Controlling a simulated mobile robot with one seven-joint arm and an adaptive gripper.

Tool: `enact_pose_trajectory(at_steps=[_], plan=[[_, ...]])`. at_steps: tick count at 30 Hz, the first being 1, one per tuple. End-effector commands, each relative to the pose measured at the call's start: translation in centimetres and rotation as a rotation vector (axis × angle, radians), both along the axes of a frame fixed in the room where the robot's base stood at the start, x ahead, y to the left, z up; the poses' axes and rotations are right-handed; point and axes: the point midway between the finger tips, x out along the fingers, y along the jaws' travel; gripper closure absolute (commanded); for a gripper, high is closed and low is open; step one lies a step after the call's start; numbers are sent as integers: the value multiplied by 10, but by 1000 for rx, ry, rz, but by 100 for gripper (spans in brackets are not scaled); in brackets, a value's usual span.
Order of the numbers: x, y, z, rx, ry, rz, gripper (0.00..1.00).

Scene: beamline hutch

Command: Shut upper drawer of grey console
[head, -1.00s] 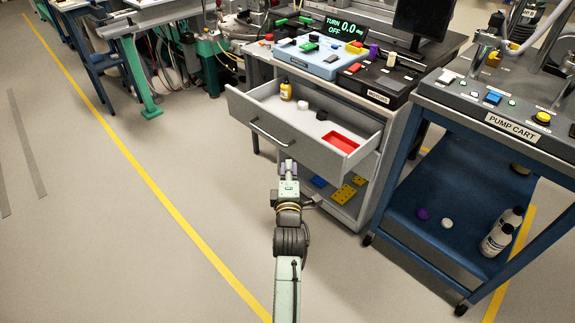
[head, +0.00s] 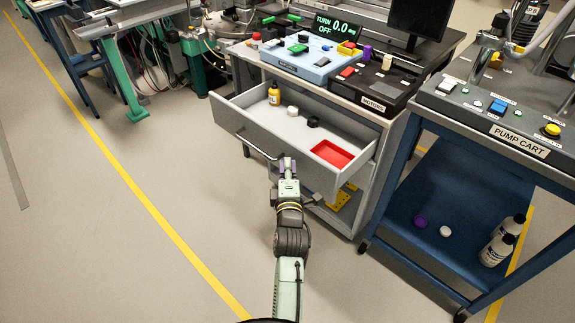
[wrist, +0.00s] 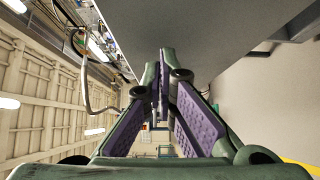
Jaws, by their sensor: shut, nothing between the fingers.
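The upper drawer (head: 242,149) of the grey console (head: 372,190) is pulled far out. In the wrist view the closed fingers (wrist: 164,62) lie alongside a large grey surface, apparently the drawer front (wrist: 215,45).
A yellow plate (head: 339,200) lies on the console's lower shelf. The floor (head: 80,230) on the left is open.

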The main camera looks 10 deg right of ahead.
Motion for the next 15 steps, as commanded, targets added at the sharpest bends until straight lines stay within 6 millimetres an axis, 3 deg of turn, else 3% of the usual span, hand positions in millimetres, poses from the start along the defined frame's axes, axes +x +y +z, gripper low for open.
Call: enact_pose_trajectory(at_steps=[8,15], plan=[[1,-2,-1,0,-1,-1,100],[17,-22,-5,0,-5,-1,100]])
